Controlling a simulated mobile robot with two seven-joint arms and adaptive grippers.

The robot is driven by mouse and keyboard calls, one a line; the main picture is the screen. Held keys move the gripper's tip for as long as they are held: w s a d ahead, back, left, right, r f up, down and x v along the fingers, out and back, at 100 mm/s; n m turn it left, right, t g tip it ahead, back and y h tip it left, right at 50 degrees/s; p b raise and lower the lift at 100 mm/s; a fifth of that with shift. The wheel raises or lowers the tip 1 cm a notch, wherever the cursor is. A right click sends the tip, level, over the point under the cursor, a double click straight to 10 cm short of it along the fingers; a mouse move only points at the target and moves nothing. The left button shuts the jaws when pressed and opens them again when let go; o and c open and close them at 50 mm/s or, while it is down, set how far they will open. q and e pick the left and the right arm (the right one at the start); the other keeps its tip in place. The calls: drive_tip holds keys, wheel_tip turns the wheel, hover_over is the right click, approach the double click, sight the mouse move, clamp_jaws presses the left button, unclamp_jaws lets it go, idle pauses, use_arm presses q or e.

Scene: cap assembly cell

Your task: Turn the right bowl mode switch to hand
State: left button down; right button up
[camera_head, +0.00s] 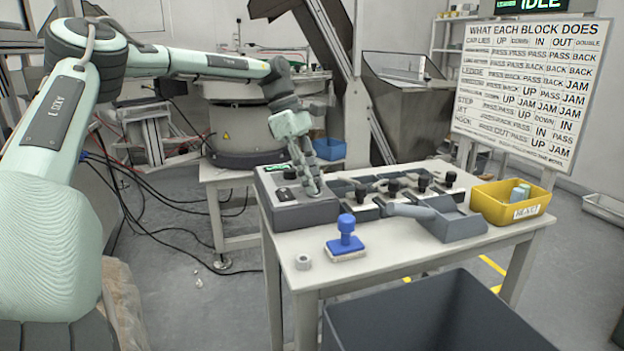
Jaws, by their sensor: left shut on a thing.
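The grey control box (305,215) stands at the left end of the white table, with a small green display (277,168) and dark knobs (290,174) on its sloped top. My left gripper (314,188) reaches down onto the right part of this top. It is shut on a small control there, at the place of the right bowl mode switch. The fingers hide that switch, so its setting cannot be read. My right gripper is not in view.
A dark crate (430,315) stands in front. A bowl feeder (235,120) is behind.

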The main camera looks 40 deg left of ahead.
use_arm(q)
drive_tip(key=shift+m, duration=0.3)
drive_tip(key=c, duration=1.3)
unclamp_jaws()
drive_tip(key=shift+o, duration=0.2)
drive_tip(key=v, duration=1.2)
